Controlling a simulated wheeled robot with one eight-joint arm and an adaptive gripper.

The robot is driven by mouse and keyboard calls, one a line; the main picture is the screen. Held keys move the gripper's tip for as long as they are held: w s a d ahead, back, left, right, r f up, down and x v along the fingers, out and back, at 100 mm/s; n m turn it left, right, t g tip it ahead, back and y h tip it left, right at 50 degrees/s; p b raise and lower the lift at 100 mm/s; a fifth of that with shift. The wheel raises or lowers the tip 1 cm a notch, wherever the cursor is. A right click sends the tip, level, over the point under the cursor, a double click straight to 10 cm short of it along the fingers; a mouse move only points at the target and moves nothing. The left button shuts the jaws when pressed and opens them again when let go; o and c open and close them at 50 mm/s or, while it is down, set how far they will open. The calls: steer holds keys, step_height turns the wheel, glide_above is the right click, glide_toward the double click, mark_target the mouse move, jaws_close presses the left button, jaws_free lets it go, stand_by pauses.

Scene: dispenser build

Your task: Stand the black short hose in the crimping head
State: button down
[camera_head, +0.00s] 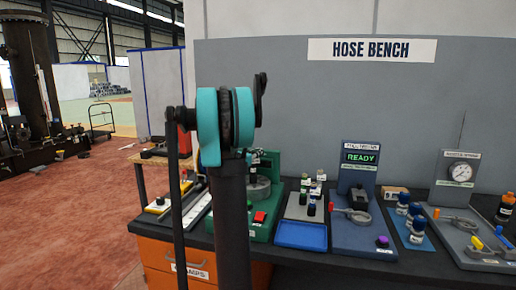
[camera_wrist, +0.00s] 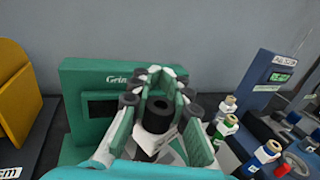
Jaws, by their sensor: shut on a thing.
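A black short hose (camera_wrist: 159,106) with a white label band shows in the wrist view. The green crimping machine (camera_wrist: 82,76) stands behind and around the gripper. In the head view the machine (camera_head: 263,228) is partly covered by my arm, and its grey round crimping head (camera_head: 258,189) shows just right of the arm. My gripper and the hose cover the head in the wrist view, so I cannot tell whether the hose is inside or above it.
Right of the machine stand several small labelled hoses (camera_head: 311,205) on a grey rack with a blue tray (camera_head: 300,235). Further right are the test station (camera_head: 361,153) reading READY and a gauge station (camera_head: 460,168). A yellow object (camera_wrist: 17,90) is left in the wrist view.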

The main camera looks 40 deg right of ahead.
steer(key=shift+f, duration=0.5)
steer(key=shift+a+f, duration=0.1)
steer(key=shift+f, duration=0.5)
stand_by(1.2)
steer(key=c, duration=1.7)
jaws_free()
steer(key=v, duration=1.1)
steer(key=shift+s, duration=0.1)
